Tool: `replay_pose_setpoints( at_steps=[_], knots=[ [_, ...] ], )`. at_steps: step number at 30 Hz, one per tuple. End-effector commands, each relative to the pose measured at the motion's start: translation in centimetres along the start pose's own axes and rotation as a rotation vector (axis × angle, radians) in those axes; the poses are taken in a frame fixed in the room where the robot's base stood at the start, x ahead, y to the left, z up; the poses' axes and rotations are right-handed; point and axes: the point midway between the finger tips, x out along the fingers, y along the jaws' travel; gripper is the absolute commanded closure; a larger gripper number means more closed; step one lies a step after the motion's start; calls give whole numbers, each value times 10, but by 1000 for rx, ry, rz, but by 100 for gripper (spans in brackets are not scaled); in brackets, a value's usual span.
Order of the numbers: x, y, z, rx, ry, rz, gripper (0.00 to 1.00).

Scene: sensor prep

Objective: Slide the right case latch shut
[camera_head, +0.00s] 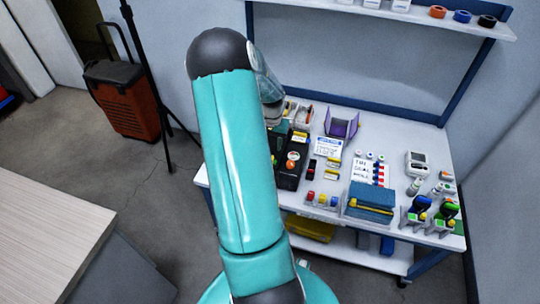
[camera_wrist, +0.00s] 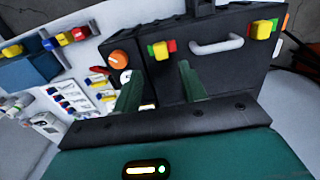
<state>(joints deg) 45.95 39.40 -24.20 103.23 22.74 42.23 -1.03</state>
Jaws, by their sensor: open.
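The black case (camera_wrist: 205,75) fills the upper middle of the wrist view, with a pale handle (camera_wrist: 217,46) on its face. One yellow latch (camera_wrist: 158,51) with a red part sits left of the handle in that view. Another yellow latch (camera_wrist: 262,30) with a green part sits right of it. My gripper (camera_wrist: 161,68) is open, its two green fingers apart and pointing at the case face, with the left-hand latch beyond the gap between them. I cannot tell whether they touch anything. In the head view my arm hides the gripper and part of the case (camera_head: 287,181).
The white workbench (camera_head: 333,191) also carries a blue box (camera_head: 368,197), a purple holder (camera_head: 341,124) and several small parts. An orange-black wheeled case (camera_head: 127,100) stands on the floor at left.

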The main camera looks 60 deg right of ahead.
Motion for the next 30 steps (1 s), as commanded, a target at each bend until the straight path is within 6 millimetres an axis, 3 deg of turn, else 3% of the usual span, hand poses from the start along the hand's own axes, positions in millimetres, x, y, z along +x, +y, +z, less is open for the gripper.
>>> replay_pose_setpoints(
  at_steps=[3,9,15,22,28,30],
  knots=[
    [26,0,2,-1,-5,2,58],
    [58,-2,2,-3,-2,1,58],
    [70,-3,2,-5,0,0,58],
    [70,-3,2,-5,0,0,58],
    [70,-3,2,-5,0,0,96],
    [70,-3,2,-5,0,0,100]
  ],
)
